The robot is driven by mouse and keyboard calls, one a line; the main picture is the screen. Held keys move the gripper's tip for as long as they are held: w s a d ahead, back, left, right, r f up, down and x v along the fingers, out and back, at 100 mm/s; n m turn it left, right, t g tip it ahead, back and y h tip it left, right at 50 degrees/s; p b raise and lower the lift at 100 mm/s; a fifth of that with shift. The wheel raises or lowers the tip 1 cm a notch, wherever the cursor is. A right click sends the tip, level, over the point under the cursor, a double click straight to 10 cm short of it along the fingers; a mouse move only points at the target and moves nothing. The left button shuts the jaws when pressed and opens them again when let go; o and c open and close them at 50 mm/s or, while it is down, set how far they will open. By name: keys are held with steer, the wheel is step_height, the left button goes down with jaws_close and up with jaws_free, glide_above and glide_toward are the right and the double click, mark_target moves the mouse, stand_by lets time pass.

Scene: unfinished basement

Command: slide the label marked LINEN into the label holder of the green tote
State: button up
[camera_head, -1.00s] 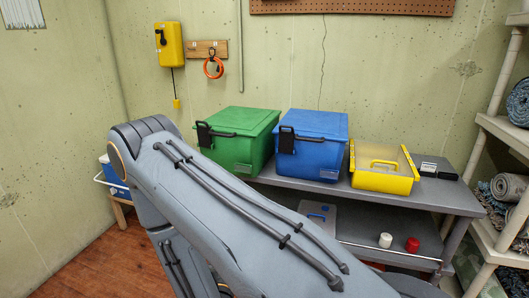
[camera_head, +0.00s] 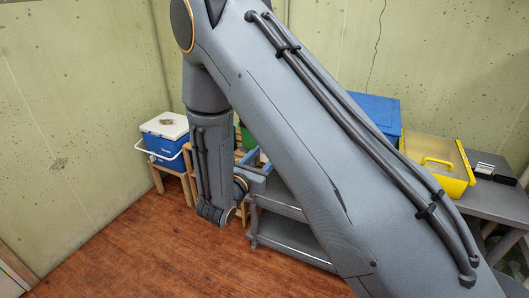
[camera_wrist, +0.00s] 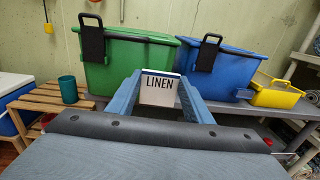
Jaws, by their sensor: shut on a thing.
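My gripper (camera_wrist: 160,97) is shut on the white label marked LINEN (camera_wrist: 161,92), which has a dark blue top edge and stands upright with its text facing the wrist camera. The green tote (camera_wrist: 125,62) stands on the grey bench just beyond the label in the wrist view, with a black latch on its left. The label is in front of the lower right of its front face, with no contact visible. The green tote's label holder cannot be made out and appears hidden behind the label. In the head view my arm covers nearly all of the green tote.
A yellow box (camera_wrist: 274,94) is farther right. A teal cup (camera_wrist: 68,89) stands on a wooden stand (camera_wrist: 45,100) at left, near a blue-and-white cooler (camera_head: 166,138).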

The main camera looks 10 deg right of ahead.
stand_by(0.4)
steer(key=f+b+x, duration=0.2)
steer(key=b+x, duration=0.3)
steer(key=x, duration=0.8)
steer(key=shift+w+d, duration=0.2)
steer(key=shift+w, duration=0.1)
steer(key=shift+f, duration=0.1)
stand_by(0.3)
steer(key=shift+f+b, duration=1.25)
steer(key=shift+f, duration=0.4)
stand_by(0.6)
steer(key=o, duration=1.1)
